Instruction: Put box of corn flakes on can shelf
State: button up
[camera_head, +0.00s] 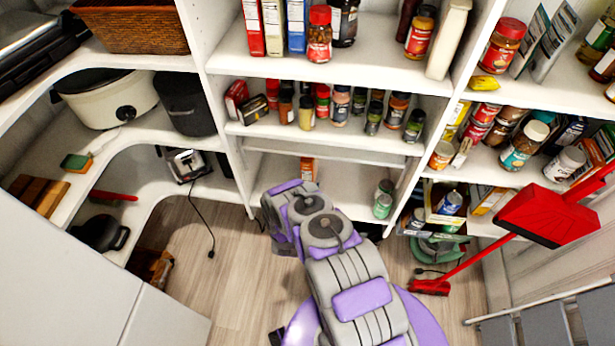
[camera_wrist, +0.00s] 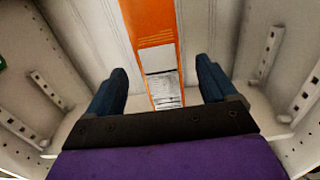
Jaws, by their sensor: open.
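An orange box (camera_wrist: 152,28) with a white panel stands between the two fingers of my gripper (camera_wrist: 161,68) in the wrist view. Its lettering is not readable, so I cannot confirm it is corn flakes. The fingers are apart, with a gap on each side of the box. In the head view a small part of the orange box (camera_head: 307,167) shows on the low middle shelf, behind my arm. My arm hides the gripper there. Green cans (camera_head: 383,204) stand at the right end of that shelf. Which shelf is the can shelf is unclear.
Spice jars and bottles fill the shelf above (camera_head: 330,137). Jars and cans crowd the right shelves (camera_head: 485,170). White side walls with slotted strips (camera_wrist: 272,50) flank my gripper. A red broom and dustpan (camera_head: 550,215) stand at right. The wooden floor (camera_head: 240,280) is open at left.

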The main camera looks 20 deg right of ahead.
jog(key=shift+v, duration=2.4)
jog(key=shift+a, duration=0.35)
